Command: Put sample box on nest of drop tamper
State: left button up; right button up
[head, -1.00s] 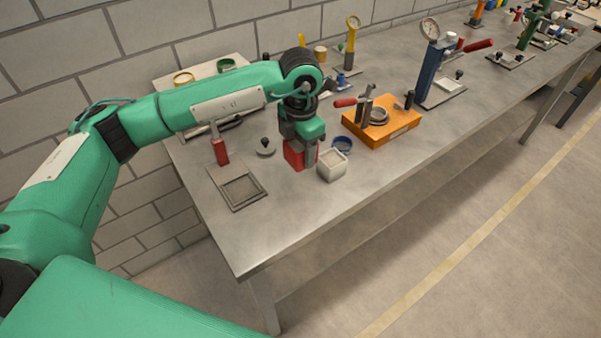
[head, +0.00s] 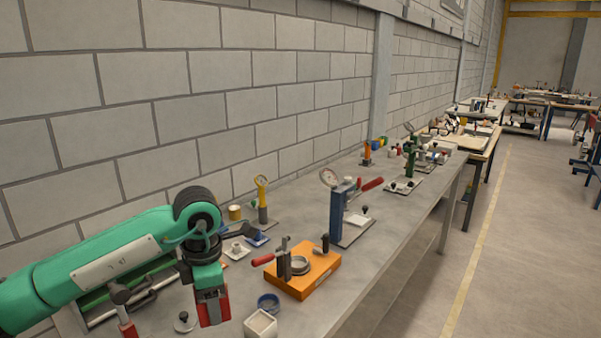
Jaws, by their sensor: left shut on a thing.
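My left gripper (head: 212,307) is at the lower left, pointing down over the near bench. It is shut on a red box-shaped thing (head: 221,311), partly covered by the fingers; I take it to be the sample box. An upright tool with a dark head and red grip (head: 126,328), perhaps the drop tamper, stands left of the gripper, cut off by the bottom edge. Its nest is out of view now. My right gripper is not in view.
An orange block with a clamp (head: 309,275) and a blue gauge stand (head: 337,213) are farther right. A block wall runs behind the bench.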

aim_at(205, 315)
pick_arm(q)
jog(key=f+m, duration=0.1)
jog(key=m, duration=0.1)
jog(key=s+f+m, duration=0.1)
jog(key=m, duration=0.1)
jog(key=a+m, duration=0.1)
jog(key=m, duration=0.1)
jog(key=shift+s+a+f+m, duration=0.1)
jog(key=shift+s+f+m, duration=0.1)
jog(key=shift+f+m, duration=0.15)
jog(key=m, duration=0.1)
jog(key=f+m, duration=0.1)
jog(key=m, duration=0.1)
jog(key=s+a+f+m, duration=0.1)
jog(key=shift+s+m, duration=0.1)
jog(key=shift+m, duration=0.25)
jog(key=s+f+m, duration=0.1)
jog(key=m, duration=0.2)
jog(key=s+a+f+m, duration=0.1)
jog(key=m, duration=0.3)
jog(key=s+f+m, duration=0.1)
jog(key=f+m, duration=0.1)
jog(key=m, duration=0.2)
jog(key=shift+s+a, duration=0.15)
jog(key=shift+a, duration=0.15)
